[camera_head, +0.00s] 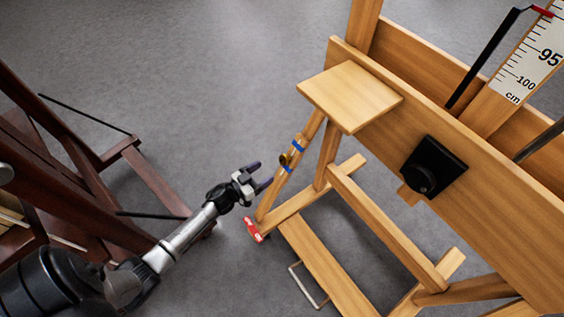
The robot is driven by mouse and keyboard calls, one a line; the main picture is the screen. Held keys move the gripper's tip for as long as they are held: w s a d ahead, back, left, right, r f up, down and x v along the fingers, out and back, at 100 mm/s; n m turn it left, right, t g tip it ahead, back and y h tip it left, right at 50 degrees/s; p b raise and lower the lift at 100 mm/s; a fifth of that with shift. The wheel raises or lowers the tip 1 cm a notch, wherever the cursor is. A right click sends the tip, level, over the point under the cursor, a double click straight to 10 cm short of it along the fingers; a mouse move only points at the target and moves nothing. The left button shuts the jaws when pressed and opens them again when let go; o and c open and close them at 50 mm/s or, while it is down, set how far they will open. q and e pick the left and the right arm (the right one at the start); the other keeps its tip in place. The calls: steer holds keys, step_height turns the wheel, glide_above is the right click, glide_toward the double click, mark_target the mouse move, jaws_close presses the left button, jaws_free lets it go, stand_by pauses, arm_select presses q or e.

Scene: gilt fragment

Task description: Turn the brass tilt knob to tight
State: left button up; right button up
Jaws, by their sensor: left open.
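A small brass knob (285,159) sits on a slanted wooden strut of the light wood easel, between two blue bands (297,146). It is small and dark here, and I cannot tell its turn position. My left gripper (262,175) reaches in from the lower left. Its dark fingers are open and empty, pointing toward the strut. They look just left of and below the knob, apart from it. My right gripper is not in view.
The easel's wooden shelf (350,95) overhangs the strut. A black knob block (433,167) and a centimetre scale (535,60) are on the right. A red piece (253,230) marks the easel's foot. A dark wood easel (150,180) stands left. Grey floor (200,80) is clear between.

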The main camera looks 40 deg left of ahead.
mark_target(283, 160)
arm_select(q)
steer(key=w+b, duration=0.1)
steer(key=w, duration=0.2)
steer(key=w+d+b, duration=0.1)
steer(key=w, duration=0.1)
steer(key=w+b, duration=0.1)
steer(key=w, duration=0.2)
steer(key=shift+w+d, duration=0.3)
steer(key=shift+d, duration=0.1)
steer(key=c, duration=0.9)
